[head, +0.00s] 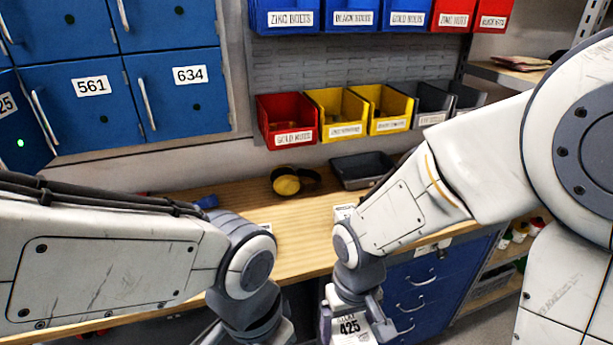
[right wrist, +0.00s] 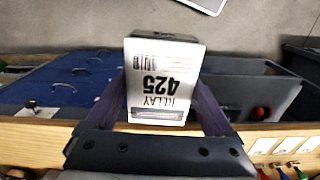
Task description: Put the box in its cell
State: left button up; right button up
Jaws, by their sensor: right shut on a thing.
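A white box (head: 349,328) marked 425 is held by my right gripper (head: 352,305), low at the bottom of the head view, in front of the blue drawers. In the right wrist view, the box (right wrist: 160,85) sits between the two fingers, its label "RELAY 425" upside down. Blue numbered cells fill the upper left of the head view: 561 (head: 92,100), 634 (head: 180,95), and one cut by the left edge, ending in "25" (head: 12,125), with a green light.
A wooden bench (head: 300,240) crosses the middle, with black-and-yellow headphones (head: 287,184) and a dark tray (head: 362,170) on it. Red, yellow and dark bins (head: 337,112) hang above. Blue drawers (head: 425,285) are under the bench. Shelves stand at the right.

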jog(key=w+d+f+m, duration=0.3)
jog(key=w+d+f, duration=0.7)
jog(key=f, duration=0.3)
jog(key=shift+d, duration=0.7)
jog(key=shift+w+a, duration=0.1)
